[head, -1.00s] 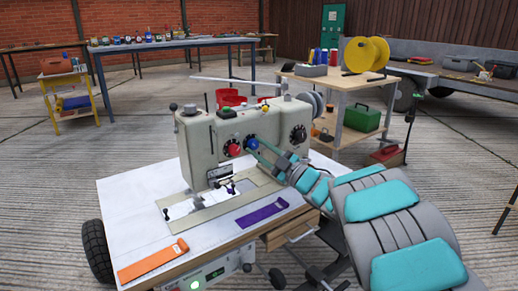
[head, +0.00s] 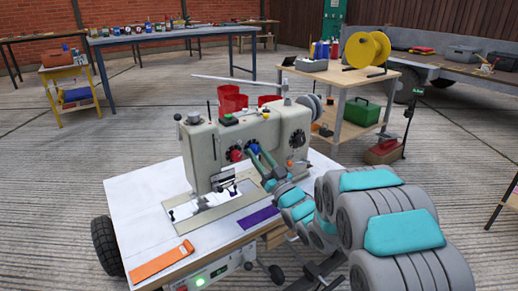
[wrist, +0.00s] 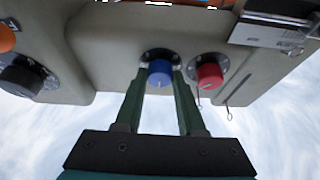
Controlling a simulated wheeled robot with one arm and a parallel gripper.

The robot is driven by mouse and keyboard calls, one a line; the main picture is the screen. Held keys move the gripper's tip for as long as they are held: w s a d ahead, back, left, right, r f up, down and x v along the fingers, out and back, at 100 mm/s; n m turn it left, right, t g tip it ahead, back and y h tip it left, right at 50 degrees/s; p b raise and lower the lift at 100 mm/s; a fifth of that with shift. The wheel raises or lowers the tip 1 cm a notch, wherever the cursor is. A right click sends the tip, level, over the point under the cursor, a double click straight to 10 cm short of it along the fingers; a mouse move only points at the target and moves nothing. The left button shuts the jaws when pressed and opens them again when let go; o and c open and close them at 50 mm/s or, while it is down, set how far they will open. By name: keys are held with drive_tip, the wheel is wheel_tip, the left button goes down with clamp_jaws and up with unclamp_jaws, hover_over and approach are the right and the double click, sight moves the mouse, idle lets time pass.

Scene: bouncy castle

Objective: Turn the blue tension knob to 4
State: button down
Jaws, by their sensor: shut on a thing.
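A beige sewing machine (head: 230,140) stands on a white table. Its blue knob (head: 252,149) is on the front face, beside a red knob (head: 235,155). In the wrist view the blue knob (wrist: 159,76) sits on a dark round dial, with the red knob (wrist: 208,75) to its right. My gripper (wrist: 159,90) is shut on the blue knob, one green finger at each side. In the head view my gripper (head: 257,158) reaches the knob from the lower right. A pale mark shows on the knob; the dial's numbers are too small to read.
A black dial (wrist: 28,77) and an orange knob (wrist: 6,40) are on the same machine, left in the wrist view. An orange strip (head: 161,260) and a purple strip (head: 258,218) lie on the table. A wooden cart (head: 345,85) stands behind.

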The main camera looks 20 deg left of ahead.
drive_tip(key=m+t+h, duration=0.1)
drive_tip(key=m, duration=0.2)
drive_tip(key=m+t+h+p, duration=0.1)
drive_tip(key=m, duration=0.2)
drive_tip(key=shift+s+a+r+m+h, duration=0.1)
drive_tip(key=shift+s+a+m+h, duration=0.05)
drive_tip(key=shift+m+h, duration=0.25)
drive_tip(key=shift+r+m+t+h+p, duration=0.1)
drive_tip(key=shift+m+t+h+p, duration=0.15)
drive_tip(key=shift+m+h, duration=0.7)
drive_tip(key=shift+m+t+h+p, duration=0.1)
drive_tip(key=shift+m+t+h, duration=0.15)
drive_tip(key=shift+m, duration=1.3)
drive_tip(key=c, duration=0.5)
unclamp_jaws()
